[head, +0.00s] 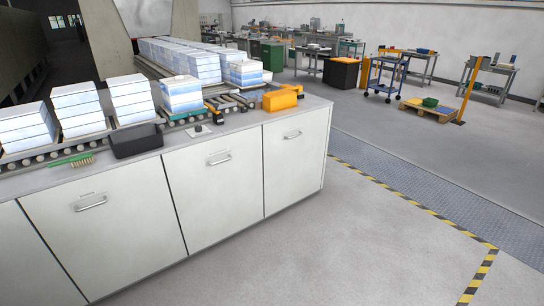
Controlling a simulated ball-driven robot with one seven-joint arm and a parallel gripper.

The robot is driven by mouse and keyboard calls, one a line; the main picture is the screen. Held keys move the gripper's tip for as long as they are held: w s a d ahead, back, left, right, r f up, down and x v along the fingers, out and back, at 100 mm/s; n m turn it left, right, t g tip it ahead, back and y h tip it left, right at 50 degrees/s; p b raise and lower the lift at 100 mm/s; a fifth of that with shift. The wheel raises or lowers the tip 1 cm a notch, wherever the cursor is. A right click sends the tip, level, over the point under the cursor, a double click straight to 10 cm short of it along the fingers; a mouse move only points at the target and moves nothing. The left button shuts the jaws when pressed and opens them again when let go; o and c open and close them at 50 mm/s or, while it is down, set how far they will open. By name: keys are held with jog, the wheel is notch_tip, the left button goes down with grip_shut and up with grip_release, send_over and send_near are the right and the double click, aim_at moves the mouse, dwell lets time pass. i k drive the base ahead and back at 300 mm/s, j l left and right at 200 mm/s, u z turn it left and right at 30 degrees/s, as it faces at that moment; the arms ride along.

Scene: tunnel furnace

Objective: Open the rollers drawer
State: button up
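A long white counter stands at the left with several flat front panels. Small labels seem to sit above the handles, too small to read, so I cannot tell which front is the rollers drawer. A further panel (25,265) at the lower left is cut off by the picture edge. My gripper is not in view.
On the counter top are a black bin (136,141), a green brush (72,160), an orange box (280,100) and a roller conveyor with white-blue stacks (80,108). Clear grey floor (310,235) lies before the counter, right of it a yellow-black floor stripe (400,198).

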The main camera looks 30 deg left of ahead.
aim_at(215, 185)
jog(key=i+l, duration=0.1)
jog(key=i, duration=0.65)
jog(key=i+j+u, duration=0.15)
jog(key=i+u, duration=0.6)
jog(key=u, duration=0.15)
jog(key=i+u, duration=0.85)
jog(key=i, duration=0.25)
jog(key=i+l+u, duration=0.2)
jog(key=i+u, duration=0.25)
jog(key=i, duration=0.2)
